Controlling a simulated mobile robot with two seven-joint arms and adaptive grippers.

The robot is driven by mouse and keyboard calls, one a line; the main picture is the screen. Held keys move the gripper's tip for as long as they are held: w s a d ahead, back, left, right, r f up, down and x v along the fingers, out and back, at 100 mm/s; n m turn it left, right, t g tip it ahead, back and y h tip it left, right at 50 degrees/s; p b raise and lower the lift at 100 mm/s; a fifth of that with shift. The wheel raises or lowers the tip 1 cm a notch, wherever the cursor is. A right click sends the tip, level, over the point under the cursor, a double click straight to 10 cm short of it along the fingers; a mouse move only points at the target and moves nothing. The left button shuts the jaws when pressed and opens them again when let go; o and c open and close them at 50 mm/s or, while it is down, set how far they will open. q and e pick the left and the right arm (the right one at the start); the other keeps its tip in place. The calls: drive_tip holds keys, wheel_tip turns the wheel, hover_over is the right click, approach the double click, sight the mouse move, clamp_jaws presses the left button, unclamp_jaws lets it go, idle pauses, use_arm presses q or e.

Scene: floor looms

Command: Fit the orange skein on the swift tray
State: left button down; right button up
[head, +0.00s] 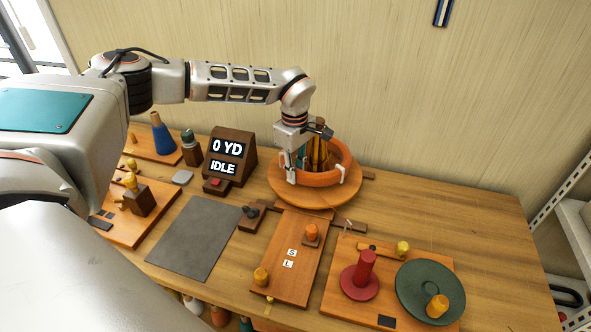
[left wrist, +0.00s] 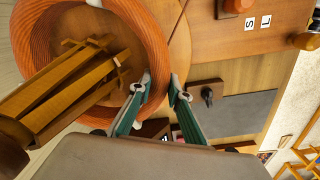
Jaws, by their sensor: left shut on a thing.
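The orange skein (head: 318,179) is a thick ring with white ties, at the back centre of the table. It lies around the upright wooden slats of the swift (head: 318,152), over the round wooden swift tray (head: 284,196). Whether it rests fully on the tray is hard to tell. My left gripper (head: 289,166) reaches down at the ring's left side. In the left wrist view its two fingers (left wrist: 160,90) are shut on the skein (left wrist: 152,42), one inside and one outside the ring. The slats (left wrist: 70,85) stand inside the ring. My right gripper is out of view.
A counter box (head: 228,158) reading "0 YD" and "IDLE" stands left of the swift. A grey mat (head: 195,238) lies in front of it. Boards with pegs, a red spool (head: 361,278) and a green disc (head: 430,285) fill the front. The table's right side is clear.

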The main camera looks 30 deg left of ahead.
use_arm(q)
drive_tip(key=shift+f+b, duration=0.4)
drive_tip(key=shift+f, duration=0.9)
drive_tip(key=c, duration=1.8)
unclamp_jaws()
wheel_tip(320, 180, up, 12)
drive_tip(key=shift+s+r, duration=0.1)
drive_tip(key=shift+s, duration=0.05)
